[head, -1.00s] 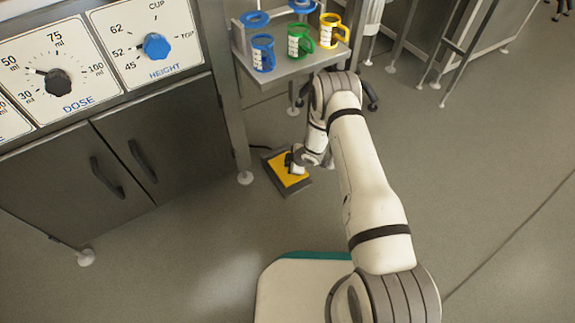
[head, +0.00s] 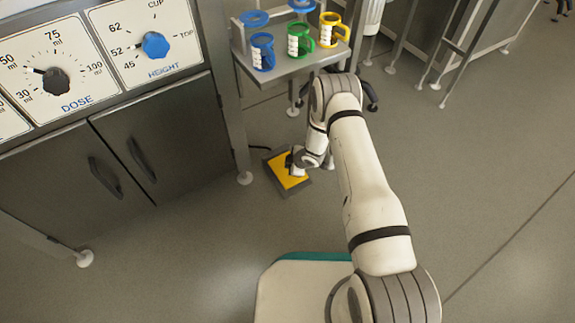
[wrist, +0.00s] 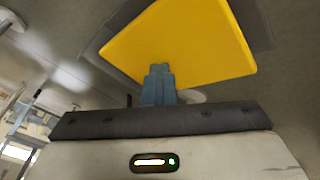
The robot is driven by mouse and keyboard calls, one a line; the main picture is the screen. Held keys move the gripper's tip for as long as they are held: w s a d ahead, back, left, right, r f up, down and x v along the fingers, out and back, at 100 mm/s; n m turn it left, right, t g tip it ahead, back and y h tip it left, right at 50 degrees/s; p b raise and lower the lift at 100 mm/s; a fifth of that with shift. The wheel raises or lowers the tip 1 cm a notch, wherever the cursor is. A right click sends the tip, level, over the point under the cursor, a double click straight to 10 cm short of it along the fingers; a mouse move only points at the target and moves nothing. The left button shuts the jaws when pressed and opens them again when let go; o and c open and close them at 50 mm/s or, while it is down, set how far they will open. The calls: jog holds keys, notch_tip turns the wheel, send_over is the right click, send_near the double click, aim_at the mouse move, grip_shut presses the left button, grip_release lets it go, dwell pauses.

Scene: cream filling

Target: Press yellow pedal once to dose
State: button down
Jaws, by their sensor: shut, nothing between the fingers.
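The yellow pedal (head: 287,173) sits in a dark grey frame on the floor, near the foot of the steel cabinet. In the wrist view the yellow pedal (wrist: 185,40) fills the upper middle. My gripper (head: 296,172) is shut and empty, over the pedal's right part in the head view. In the wrist view its blue-grey fingertips (wrist: 158,72) are together and overlap the pedal's near edge. I cannot tell for sure whether they touch the pedal. The contact point is hidden.
A steel cabinet at left carries a black DOSE knob (head: 56,81) and a blue HEIGHT knob (head: 155,45). A small shelf (head: 285,68) holds a blue cup (head: 263,52), a green cup (head: 301,40) and a yellow cup (head: 333,30). The floor at right is clear.

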jog(key=shift+s+d, duration=0.1)
jog(key=shift+s, duration=0.1)
jog(key=shift+w+a+r+p, duration=0.15)
jog(key=shift+r+p, duration=0.2)
jog(key=shift+r, duration=0.2)
jog(key=shift+w+a+r+p, duration=0.1)
jog(key=shift+r+p, duration=0.3)
jog(key=shift+r, duration=0.2)
jog(key=shift+w+a+r+p, duration=0.15)
jog(key=shift+r+p, duration=0.2)
jog(key=shift+r, duration=0.2)
jog(key=shift+r, duration=0.1)
jog(key=shift+w+a+r+p, duration=0.1)
jog(key=shift+w+r+p, duration=0.1)
jog(key=shift+r+p, duration=0.5)
jog(key=shift+w+a+r+p, duration=0.15)
jog(key=shift+r+p, duration=0.25)
jog(key=shift+r, duration=0.45)
jog(key=shift+w+a+r+p, duration=0.1)
jog(key=shift+w+r+p, duration=0.1)
jog(key=shift+r+p, duration=0.5)
jog(key=shift+r, duration=0.1)
